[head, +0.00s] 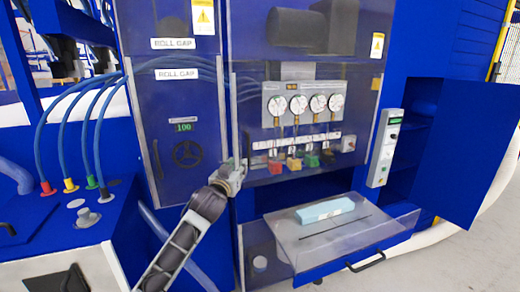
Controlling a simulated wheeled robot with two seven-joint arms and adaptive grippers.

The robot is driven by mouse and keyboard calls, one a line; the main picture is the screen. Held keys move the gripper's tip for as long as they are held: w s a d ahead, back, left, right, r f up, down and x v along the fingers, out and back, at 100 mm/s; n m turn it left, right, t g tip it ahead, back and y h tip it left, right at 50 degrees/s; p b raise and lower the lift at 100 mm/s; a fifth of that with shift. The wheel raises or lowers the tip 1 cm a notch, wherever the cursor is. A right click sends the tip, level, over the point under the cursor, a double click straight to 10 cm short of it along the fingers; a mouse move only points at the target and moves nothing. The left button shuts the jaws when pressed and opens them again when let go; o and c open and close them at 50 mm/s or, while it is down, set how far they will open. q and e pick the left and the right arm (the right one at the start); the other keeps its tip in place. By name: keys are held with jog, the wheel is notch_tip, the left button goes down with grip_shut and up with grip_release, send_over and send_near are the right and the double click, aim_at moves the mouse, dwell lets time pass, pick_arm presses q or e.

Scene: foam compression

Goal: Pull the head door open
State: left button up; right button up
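A clear door panel (350,85) covers the machine's gauge section and looks closed; I take it as the head door, as no label naming it is readable. A thin upright handle (246,146) is at its lower left edge. My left gripper (237,166) is at this edge, close to the handle's lower end. Its fingers are small and partly overlap the handle, so I cannot tell whether they touch it or are open or shut. My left arm comes up from the bottom. My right gripper is out of view.
Behind the clear panel is a row of several round gauges (305,104) above coloured valves. A tilted clear flap (380,235) with a light blue block (325,210) juts out below. Left are a handwheel panel (187,154) and hoses; right, an open blue door (468,150).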

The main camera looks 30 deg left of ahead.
pick_arm(q)
jog(key=shift+d+r, duration=0.25)
jog(key=shift+r, duration=0.2)
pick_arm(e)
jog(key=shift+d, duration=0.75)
pick_arm(q)
jog(key=shift+w, duration=0.1)
jog(key=p, duration=0.3)
send_over(249, 166)
jog(key=shift+w+a, duration=0.1)
jog(key=shift+w, duration=0.15)
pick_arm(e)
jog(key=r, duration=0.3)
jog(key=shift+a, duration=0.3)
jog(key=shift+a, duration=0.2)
